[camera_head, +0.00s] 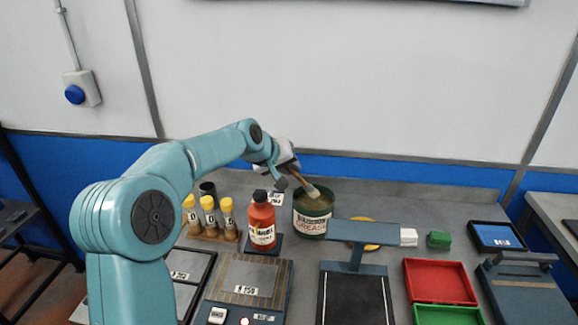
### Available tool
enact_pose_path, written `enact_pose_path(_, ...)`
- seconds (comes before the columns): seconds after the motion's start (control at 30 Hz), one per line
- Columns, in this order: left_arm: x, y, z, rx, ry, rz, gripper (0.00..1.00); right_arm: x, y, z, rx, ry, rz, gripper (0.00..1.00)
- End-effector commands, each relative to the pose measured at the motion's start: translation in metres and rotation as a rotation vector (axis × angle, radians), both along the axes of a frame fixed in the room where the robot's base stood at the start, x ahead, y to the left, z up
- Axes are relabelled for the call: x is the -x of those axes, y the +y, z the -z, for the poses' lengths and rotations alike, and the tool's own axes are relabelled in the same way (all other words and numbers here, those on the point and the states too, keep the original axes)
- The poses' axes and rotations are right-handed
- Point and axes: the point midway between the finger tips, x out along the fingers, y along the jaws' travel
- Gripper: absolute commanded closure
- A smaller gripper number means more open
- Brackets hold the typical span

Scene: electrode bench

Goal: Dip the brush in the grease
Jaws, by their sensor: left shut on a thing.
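The grease tin (311,226) is a round dark green pot with a label reading GREASE, standing open at the middle of the bench. Brownish grease shows inside it. My left gripper (288,176) is behind and above the tin's left side, shut on the brush (301,181). The brush is tilted, its handle up at the gripper and its pale bristle end pointing down right, at the tin's mouth. I cannot tell whether the bristles touch the grease. My right gripper is not in view.
A red bottle (262,222) stands just left of the tin. Several yellow-capped vials (208,213) stand in a rack further left. A T-shaped stand (360,233), a red tray (440,283) and a green tray (446,315) are to the right.

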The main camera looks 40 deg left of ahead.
Motion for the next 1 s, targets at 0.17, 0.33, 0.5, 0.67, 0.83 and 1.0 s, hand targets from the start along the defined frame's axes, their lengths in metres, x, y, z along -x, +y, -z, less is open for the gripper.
enact_pose_path(0.17, 0.0, 0.0, 0.003, 0.0, 0.0, 0.0, 1.0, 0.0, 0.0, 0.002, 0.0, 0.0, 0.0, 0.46)
enact_pose_path(0.33, 0.0, 0.0, 0.005, 0.0, 0.0, 0.0, 1.0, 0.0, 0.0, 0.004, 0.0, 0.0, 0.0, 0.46)
enact_pose_path(0.5, 0.0, 0.0, 0.007, 0.0, 0.0, 0.0, 1.0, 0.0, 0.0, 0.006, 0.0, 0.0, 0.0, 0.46)
enact_pose_path(0.67, 0.0, 0.0, 0.009, 0.0, 0.0, 0.0, 1.0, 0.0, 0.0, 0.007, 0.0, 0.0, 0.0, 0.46)
enact_pose_path(0.83, 0.0, 0.0, 0.011, 0.0, 0.0, 0.0, 1.0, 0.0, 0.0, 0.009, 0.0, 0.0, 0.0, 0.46)
enact_pose_path(1.0, 0.0, 0.0, 0.013, 0.0, 0.0, 0.0, 1.0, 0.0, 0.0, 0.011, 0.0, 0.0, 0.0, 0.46)
